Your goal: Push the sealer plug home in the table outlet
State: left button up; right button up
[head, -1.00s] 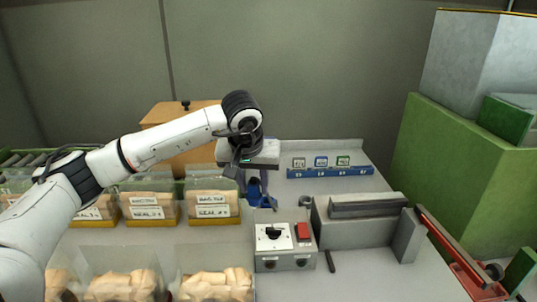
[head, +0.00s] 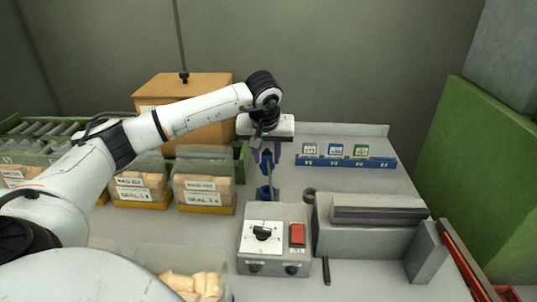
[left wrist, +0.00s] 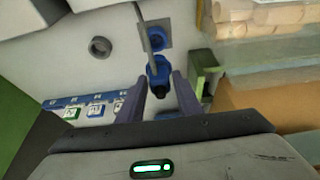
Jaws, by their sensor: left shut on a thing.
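My left gripper (head: 266,160) points down above the table behind the control box. In the left wrist view its two fingers (left wrist: 161,88) stand on either side of a blue plug with a black end, the sealer plug (left wrist: 158,70). The gripper is shut on it. The blue table outlet (head: 264,194) lies in the tabletop just in front of the gripper; it also shows in the left wrist view (left wrist: 155,31) on a grey plate. The plug is apart from the outlet there. A grey cord crosses in front of the outlet. My right gripper is out of view.
The grey control box (head: 275,258) with a knob and red switch stands in front of the outlet. The sealer (head: 345,238) is at its right. Seal bins (head: 205,190) stand at left, a blue rack (head: 345,162) at back right. A round grommet (left wrist: 100,46) is beside the outlet.

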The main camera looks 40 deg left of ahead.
aim_at(267, 167)
pick_arm(q)
notch_tip(267, 167, down, 2)
jog(key=shift+b, duration=0.6)
jog(key=shift+f+b, duration=0.7)
jog(key=shift+f, duration=0.1)
jog(key=shift+f+b, duration=0.6)
jog(key=shift+f, duration=0.05)
jog(key=shift+f+b, duration=0.3)
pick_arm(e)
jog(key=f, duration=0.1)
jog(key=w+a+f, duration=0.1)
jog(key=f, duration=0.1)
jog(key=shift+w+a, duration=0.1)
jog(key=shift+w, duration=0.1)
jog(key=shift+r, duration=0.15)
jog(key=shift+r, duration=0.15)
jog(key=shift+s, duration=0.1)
pick_arm(q)
jog(key=shift+f, duration=0.6)
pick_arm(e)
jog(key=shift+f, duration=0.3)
